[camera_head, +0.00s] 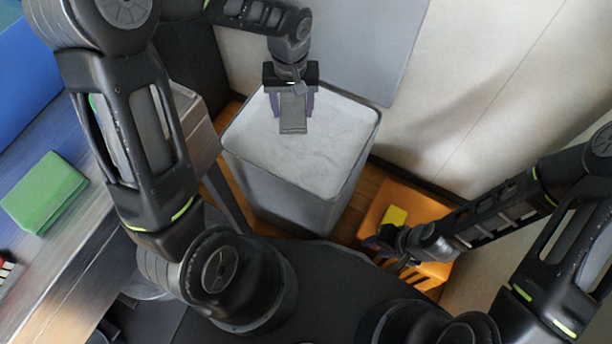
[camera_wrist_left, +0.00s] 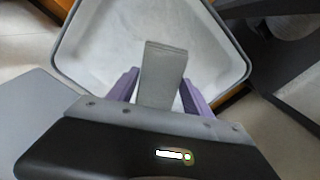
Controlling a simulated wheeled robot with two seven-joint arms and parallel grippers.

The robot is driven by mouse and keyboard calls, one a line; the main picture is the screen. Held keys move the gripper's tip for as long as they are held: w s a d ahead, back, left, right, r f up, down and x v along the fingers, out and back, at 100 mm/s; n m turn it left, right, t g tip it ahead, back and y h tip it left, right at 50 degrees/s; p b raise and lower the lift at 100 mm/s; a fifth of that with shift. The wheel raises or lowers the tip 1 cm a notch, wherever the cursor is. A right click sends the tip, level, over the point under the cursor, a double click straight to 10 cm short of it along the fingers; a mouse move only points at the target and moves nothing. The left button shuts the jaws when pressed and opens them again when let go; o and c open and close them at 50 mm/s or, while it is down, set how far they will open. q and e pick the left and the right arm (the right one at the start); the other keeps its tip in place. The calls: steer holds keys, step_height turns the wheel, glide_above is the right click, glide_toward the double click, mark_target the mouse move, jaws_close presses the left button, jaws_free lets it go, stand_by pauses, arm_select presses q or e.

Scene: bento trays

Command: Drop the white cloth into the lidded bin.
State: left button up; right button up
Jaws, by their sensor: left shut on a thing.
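The bin (camera_head: 290,200) is a tall grey box with its top open and a pale, wrinkled inside. Its rim (camera_wrist_left: 238,45) also shows in the left wrist view. A grey panel (camera_head: 350,40), apparently the raised lid, stands behind it. My left gripper (camera_head: 292,118) points down over the opening. It is shut on a flat, folded strip that looks grey here, apparently the white cloth (camera_wrist_left: 163,75). The strip hangs between the purple fingers; its depth in the bin is hard to tell. My right gripper (camera_head: 385,243) is at lower right, away from the bin; its jaws are unclear.
An orange stool or crate (camera_head: 425,205) with a yellow item (camera_head: 395,215) is beside my right gripper. A table (camera_head: 85,250) at left bears a green block (camera_head: 45,190). A pale wall (camera_head: 490,80) closes the back right. Little floor is free around the bin.

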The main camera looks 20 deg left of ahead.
arm_select(q)
steer(key=shift+f+b, duration=1.8)
steer(key=shift+f, duration=0.85)
steer(key=o, duration=1.4)
steer(key=shift+r, duration=0.1)
steer(key=shift+r+p, duration=1.1)
steer(key=shift+r, duration=2.75)
